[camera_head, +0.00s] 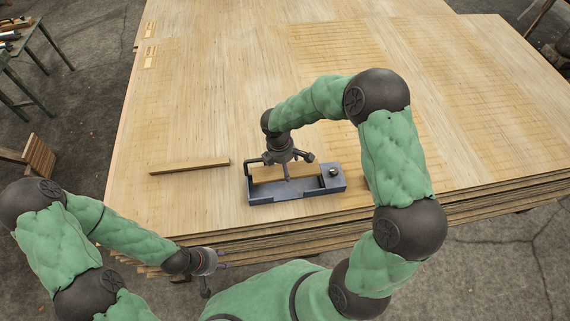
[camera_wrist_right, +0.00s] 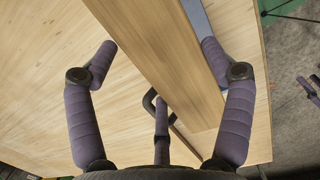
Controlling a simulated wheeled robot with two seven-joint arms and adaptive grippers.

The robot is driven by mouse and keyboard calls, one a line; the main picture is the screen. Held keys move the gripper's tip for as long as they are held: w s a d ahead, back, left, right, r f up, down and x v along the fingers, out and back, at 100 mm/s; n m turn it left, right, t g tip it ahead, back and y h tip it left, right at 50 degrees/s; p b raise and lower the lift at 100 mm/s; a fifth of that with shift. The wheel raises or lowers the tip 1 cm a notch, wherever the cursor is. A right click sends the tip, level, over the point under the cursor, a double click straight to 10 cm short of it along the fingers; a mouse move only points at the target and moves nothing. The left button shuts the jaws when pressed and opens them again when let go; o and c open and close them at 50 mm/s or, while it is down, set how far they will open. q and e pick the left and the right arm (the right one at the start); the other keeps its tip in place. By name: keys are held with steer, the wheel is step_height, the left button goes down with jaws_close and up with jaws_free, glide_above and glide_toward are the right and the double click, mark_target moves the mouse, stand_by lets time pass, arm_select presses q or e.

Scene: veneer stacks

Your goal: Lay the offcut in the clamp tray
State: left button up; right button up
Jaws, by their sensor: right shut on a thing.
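The offcut (camera_head: 262,174), a pale wooden piece, is at the blue-grey clamp tray (camera_head: 290,195), lengthwise along it, within its outline in the head view. I cannot tell whether it touches the tray floor. My right gripper (camera_head: 287,172) is above the tray, pointing down and shut on the offcut. In the right wrist view the offcut (camera_wrist_right: 165,50) runs diagonally between the purple fingers, with a strip of the tray (camera_wrist_right: 196,14) beside it. My left gripper (camera_head: 212,278) is low at the near edge of the veneer stack, apart from the tray; its fingers are too small to judge.
A longer thin wooden strip (camera_head: 190,166) lies left of the tray on the wide veneer stack (camera_head: 220,80). Small labels lie at the upper left. A green-legged table (camera_head: 30,50) and a wooden crate (camera_head: 38,156) stand left on the floor. The stack behind the tray is clear.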

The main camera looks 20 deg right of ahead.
steer(key=b, duration=0.4)
glide_above(286, 183)
steer(key=shift+a+f, duration=0.2)
steer(key=shift+f, duration=2.45)
steer(key=shift+f+b, duration=1.5)
steer(key=shift+f, duration=0.85)
steer(key=o, duration=1.1)
steer(key=shift+r, duration=0.1)
steer(key=r, duration=0.4)
steer(key=a+r, duration=0.1)
steer(key=r, duration=0.6)
steer(key=shift+w+a+r, duration=0.15)
steer(key=shift+w+r, duration=0.05)
steer(key=shift+r, duration=0.15)
